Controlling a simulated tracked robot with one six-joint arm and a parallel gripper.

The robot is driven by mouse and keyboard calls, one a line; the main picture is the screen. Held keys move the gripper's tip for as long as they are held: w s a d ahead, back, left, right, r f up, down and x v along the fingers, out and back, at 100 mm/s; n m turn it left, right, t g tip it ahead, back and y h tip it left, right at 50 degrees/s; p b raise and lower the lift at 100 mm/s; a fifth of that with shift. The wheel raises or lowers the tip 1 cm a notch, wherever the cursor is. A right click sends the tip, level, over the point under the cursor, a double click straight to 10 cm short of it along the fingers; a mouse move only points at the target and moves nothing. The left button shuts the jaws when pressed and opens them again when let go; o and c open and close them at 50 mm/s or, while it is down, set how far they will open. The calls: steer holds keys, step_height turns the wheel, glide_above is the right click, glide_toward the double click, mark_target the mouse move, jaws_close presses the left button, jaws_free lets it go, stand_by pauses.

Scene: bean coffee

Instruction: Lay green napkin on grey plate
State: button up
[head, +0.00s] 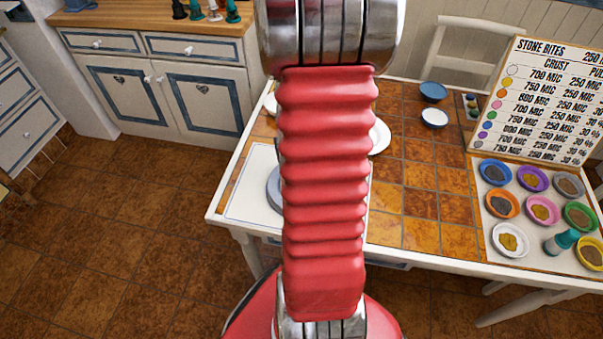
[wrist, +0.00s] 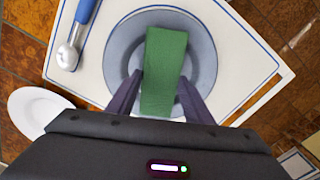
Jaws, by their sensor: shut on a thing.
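In the wrist view the green napkin (wrist: 163,75) is a folded strip between the two fingers of my gripper (wrist: 158,98). My gripper is shut on its near part. The napkin overlaps the grey plate (wrist: 203,50) in this view; I cannot tell whether it touches the plate or hangs above it. In the head view only the left rim of the grey plate (head: 274,190) shows. My red arm hides the rest of the plate, the napkin and the gripper there.
The plate sits on a white, blue-edged board (wrist: 243,72). A blue-handled spoon (wrist: 78,35) lies left of the plate. A white plate (wrist: 38,110) is at lower left. Several coloured bowls, including an orange bowl (head: 502,203), and a sign (head: 545,100) stand on the table's right side.

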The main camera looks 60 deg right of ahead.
steer(key=shift+f, duration=0.35)
stand_by(0.5)
steer(key=o, duration=0.9)
steer(key=shift+c, duration=0.2)
steer(key=shift+r, duration=0.1)
step_height(320, 180, up, 14)
steer(key=shift+f, duration=0.2)
stand_by(0.6)
